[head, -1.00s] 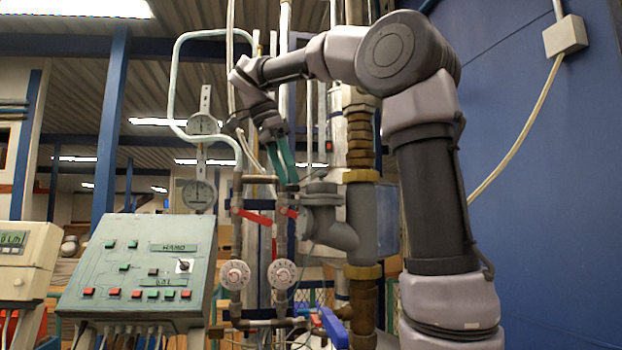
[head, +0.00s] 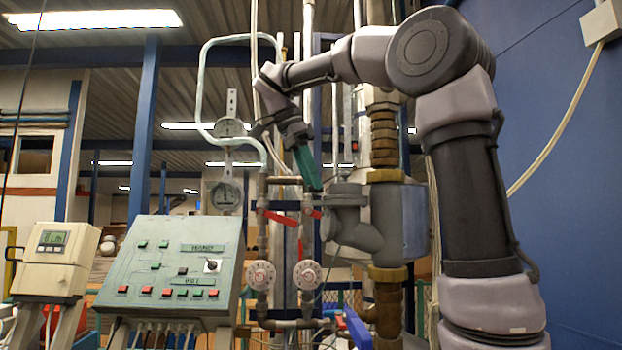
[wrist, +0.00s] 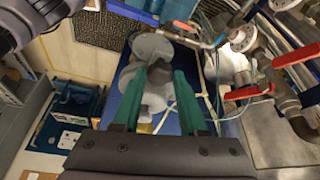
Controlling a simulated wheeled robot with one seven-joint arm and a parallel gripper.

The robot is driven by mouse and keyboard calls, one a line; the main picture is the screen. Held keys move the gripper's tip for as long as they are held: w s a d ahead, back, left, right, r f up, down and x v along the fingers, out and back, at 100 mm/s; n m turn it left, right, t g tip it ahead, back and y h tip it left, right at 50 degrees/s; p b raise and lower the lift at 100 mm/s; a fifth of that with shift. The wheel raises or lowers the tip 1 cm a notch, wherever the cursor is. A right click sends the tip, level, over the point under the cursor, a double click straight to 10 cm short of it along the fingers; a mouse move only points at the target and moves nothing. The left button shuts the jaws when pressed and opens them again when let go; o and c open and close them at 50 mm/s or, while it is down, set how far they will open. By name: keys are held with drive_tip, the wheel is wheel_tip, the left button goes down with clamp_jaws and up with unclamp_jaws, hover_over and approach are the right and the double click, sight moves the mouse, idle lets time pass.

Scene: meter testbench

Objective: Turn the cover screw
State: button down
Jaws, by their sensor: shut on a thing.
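My gripper (head: 319,188) has green fingers and reaches down to the top of a grey flanged pipe fitting (head: 358,224) in the head view. In the wrist view my gripper (wrist: 160,72) is shut, with a dark grey piece between its fingertips. I take this piece for the cover screw (wrist: 160,73); its shape is mostly hidden by the fingers. The grey round cover (wrist: 150,46) shows just beyond the fingertips. In the head view the screw is too small and covered to make out.
Two red-handled valves and two round white dials (head: 261,275) stand left of the fitting. A sloped control panel (head: 168,268) and a beige meter box (head: 55,258) are further left. Brass-jointed pipe (head: 385,137) rises close right of my gripper. A blue wall (head: 560,190) is at right.

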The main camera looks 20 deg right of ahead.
drive_tip(key=n, duration=0.2)
drive_tip(key=n+t, duration=0.2)
drive_tip(key=n, duration=0.1)
drive_tip(key=shift+s+d+n+y, duration=0.15)
drive_tip(key=shift+s+n+y, duration=0.15)
drive_tip(key=shift+y, duration=0.1)
drive_tip(key=shift+s+d+n+t+y, duration=0.1)
drive_tip(key=shift+n+t+y, duration=0.3)
drive_tip(key=shift+n, duration=0.85)
drive_tip(key=shift+s+n+t+y, duration=0.1)
drive_tip(key=shift+n+t+y, duration=0.25)
drive_tip(key=shift+n, duration=0.9)
drive_tip(key=shift+c, duration=2.2)
unclamp_jaws()
